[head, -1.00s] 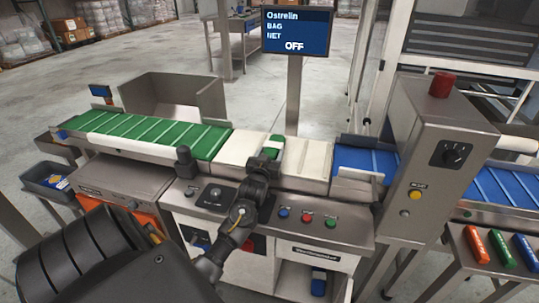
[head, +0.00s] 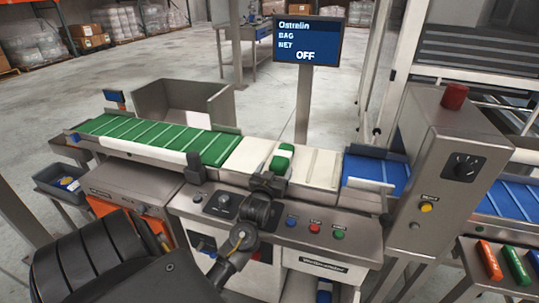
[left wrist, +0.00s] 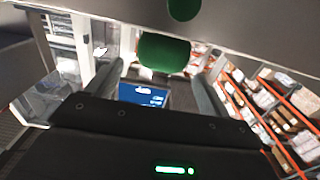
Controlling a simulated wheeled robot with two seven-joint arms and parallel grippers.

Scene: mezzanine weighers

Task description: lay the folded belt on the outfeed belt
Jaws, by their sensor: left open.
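The folded belt (head: 283,160) is a small green bundle with a paler band, standing on the cream middle belt of the weigher. My left gripper (head: 272,178) is at its near side, low over the cream belt. In the left wrist view the green folded belt (left wrist: 163,53) shows between the two fingers, with a gap on each side, so the gripper is open. A blue belt (head: 375,172) runs off to the right of the cream belt, and a green ribbed belt (head: 160,138) to the left. No label shows which is the outfeed. My right gripper is out of view.
A control panel with several buttons (head: 314,229) lies below my left arm. A display on a post (head: 306,42) stands behind the cream belt. A steel cabinet with a red lamp (head: 455,97) stands beside the blue belt. The cream belt (head: 322,168) is bare right of the bundle.

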